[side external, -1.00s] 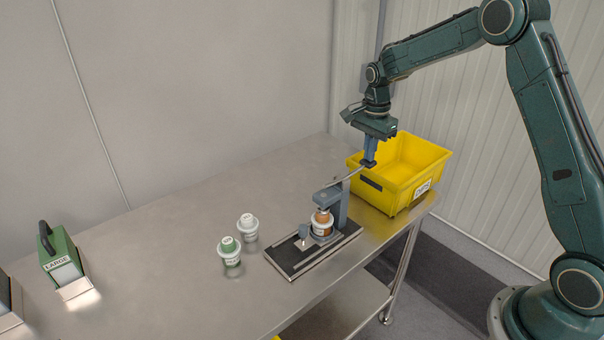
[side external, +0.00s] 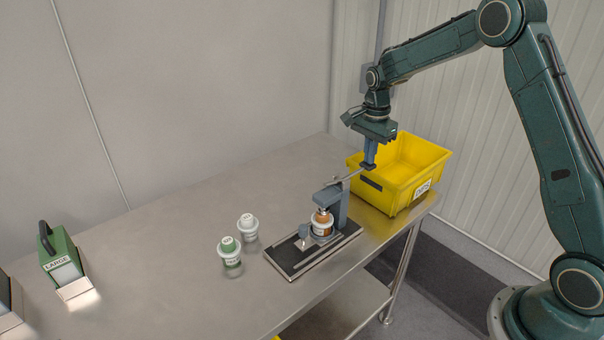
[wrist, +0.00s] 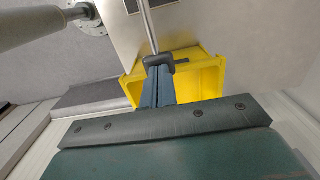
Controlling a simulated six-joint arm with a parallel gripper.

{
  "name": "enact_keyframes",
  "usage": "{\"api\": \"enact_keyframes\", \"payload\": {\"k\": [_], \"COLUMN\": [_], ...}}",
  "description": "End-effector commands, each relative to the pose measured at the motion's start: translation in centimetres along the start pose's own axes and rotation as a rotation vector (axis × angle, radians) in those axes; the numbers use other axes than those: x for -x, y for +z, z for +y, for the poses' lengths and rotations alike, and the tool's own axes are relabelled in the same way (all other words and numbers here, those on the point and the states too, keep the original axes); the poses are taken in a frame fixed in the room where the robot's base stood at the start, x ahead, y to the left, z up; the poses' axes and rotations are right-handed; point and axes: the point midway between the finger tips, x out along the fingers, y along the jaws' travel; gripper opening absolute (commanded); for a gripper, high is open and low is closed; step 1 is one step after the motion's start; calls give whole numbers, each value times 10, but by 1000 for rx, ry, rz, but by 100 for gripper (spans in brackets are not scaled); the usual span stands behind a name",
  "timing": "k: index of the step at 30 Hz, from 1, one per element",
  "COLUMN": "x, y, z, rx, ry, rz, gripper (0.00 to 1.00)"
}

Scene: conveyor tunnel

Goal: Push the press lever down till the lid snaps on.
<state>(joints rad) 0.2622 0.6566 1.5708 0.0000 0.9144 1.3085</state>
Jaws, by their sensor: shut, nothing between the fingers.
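The press (side external: 338,200) stands on a dark base plate near the table's right edge. Its thin metal lever (side external: 353,175) slopes gently up to the right; in the wrist view the lever (wrist: 148,25) runs up to the fingertips. An orange-and-white jar (side external: 321,225) stands upright under the press head; the head hides its top, so I cannot tell how the lid sits. My gripper (side external: 369,166) is shut and empty, pointing down, its tips at the lever's outer end. The shut tips also show in the wrist view (wrist: 158,60), apparently touching the lever.
A yellow bin (side external: 412,180) stands close behind and right of my gripper. A green-topped jar (side external: 230,257) and a white-topped jar (side external: 248,227) stand left of the press.

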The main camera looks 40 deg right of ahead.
Motion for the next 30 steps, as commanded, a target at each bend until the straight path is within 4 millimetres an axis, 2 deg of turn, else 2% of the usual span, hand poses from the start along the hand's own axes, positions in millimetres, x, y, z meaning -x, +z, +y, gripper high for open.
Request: {"api": "enact_keyframes", "payload": {"k": [30], "x": [-11], "y": [-1], "z": [0], "rx": [0], "ry": [1], "rz": [0], "gripper": [0]}}
